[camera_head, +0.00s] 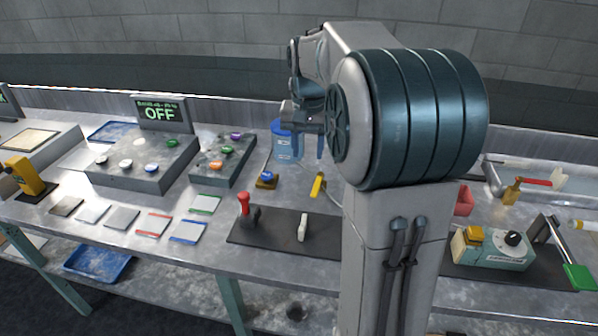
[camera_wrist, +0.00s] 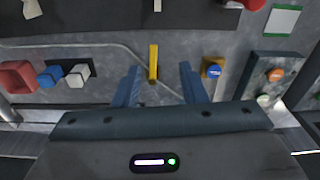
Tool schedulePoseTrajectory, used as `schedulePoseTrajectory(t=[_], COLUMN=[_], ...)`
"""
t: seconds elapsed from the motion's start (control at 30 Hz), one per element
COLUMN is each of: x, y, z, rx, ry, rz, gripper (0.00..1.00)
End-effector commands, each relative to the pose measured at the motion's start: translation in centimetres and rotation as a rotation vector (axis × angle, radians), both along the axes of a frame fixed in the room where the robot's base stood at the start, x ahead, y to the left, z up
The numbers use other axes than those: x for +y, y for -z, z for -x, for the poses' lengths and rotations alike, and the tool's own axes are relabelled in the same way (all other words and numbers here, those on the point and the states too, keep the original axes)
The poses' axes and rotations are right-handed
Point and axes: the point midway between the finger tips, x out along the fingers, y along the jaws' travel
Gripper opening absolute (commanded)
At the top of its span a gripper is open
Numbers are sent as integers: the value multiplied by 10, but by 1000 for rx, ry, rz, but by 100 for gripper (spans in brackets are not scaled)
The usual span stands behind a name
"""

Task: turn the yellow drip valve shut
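The yellow drip valve shows as a small yellow lever (camera_head: 318,185) on the metal bench in the head view, with a thin pale tube by it. In the wrist view the yellow lever (camera_wrist: 153,62) stands upright in the picture, between the tips of my two fingers and nearer the left one. My gripper (camera_head: 308,155) is above the bench, fingers pointing down. In the wrist view my gripper (camera_wrist: 160,69) is open, with a gap on both sides of the lever and nothing held. The valve body under the lever cannot be made out.
A blue canister (camera_head: 284,148) stands behind my gripper. A blue button on a yellow base (camera_head: 266,179) sits left of the valve, near a button panel (camera_head: 226,158). A dark mat with a red-topped lever (camera_head: 244,204) lies in front. A red bin (camera_wrist: 17,77) shows in the wrist view.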

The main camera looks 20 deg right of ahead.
Motion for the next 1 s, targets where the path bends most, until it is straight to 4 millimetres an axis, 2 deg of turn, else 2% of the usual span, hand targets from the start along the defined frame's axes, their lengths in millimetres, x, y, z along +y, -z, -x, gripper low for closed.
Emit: schedulePoseTrajectory(t=[0.03,0.1,0.3,0.47,0.57,0.9,1.0], x=[-12,-25,-46,-49,-48,-48,-47], y=[7,12,20,32,47,119,135], z=[-14,-27,-46,-49,-48,-48,-48], rx=[13,27,49,54,55,56,55], ry=[35,75,140,148,148,148,147], rz=[-6,-13,-24,-26,-26,-27,-27], gripper=[38,38,38,38,38,38,38])
